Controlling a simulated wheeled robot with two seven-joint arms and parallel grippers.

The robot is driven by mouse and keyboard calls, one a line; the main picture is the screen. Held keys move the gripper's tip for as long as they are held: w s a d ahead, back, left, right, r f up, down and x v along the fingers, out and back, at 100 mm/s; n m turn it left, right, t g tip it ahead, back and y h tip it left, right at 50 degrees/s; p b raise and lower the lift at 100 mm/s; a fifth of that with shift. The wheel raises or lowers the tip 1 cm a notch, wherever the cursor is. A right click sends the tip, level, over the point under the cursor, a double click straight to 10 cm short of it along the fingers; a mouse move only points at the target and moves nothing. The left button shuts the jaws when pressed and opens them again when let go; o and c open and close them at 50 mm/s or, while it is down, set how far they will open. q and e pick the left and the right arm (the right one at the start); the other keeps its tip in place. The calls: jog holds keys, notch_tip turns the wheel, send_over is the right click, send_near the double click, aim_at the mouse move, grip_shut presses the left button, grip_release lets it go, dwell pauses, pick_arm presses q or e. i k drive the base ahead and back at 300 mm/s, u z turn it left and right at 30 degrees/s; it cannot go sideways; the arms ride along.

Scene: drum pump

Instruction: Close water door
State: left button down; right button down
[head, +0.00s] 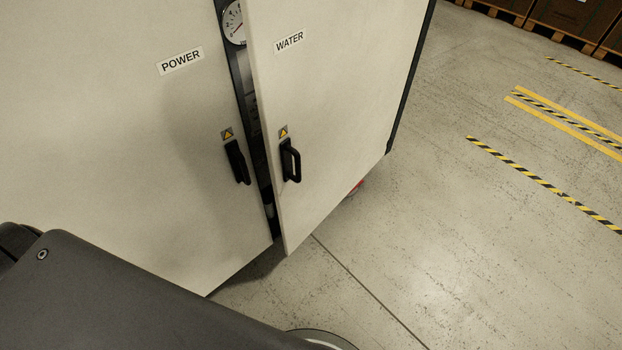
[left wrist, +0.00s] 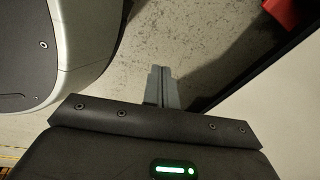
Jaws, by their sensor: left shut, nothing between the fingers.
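The water door (head: 335,95) is a pale panel with a WATER label and a black handle (head: 290,161). It stands slightly ajar, with a narrow dark gap along its left edge. A round gauge (head: 235,22) shows in the gap. The power door (head: 120,130), with its own black handle (head: 237,162), is to the left. My left gripper (left wrist: 162,72) shows in the left wrist view, its fingers together and empty over the grey floor. A pale panel is to its right there; I cannot tell which. Neither gripper shows in the head view.
Grey floor (head: 480,240) is open to the right of the cabinet, with yellow-black striped tape (head: 540,182). Crates on pallets (head: 565,20) stand at the far top right. A red object (left wrist: 288,14) shows at the top right of the left wrist view.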

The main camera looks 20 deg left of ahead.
aim_at(329, 76)
jog(key=u, duration=0.5)
jog(key=k, duration=0.6)
jog(key=u, duration=0.8)
jog(key=i, duration=0.85)
jog(key=z, duration=0.5)
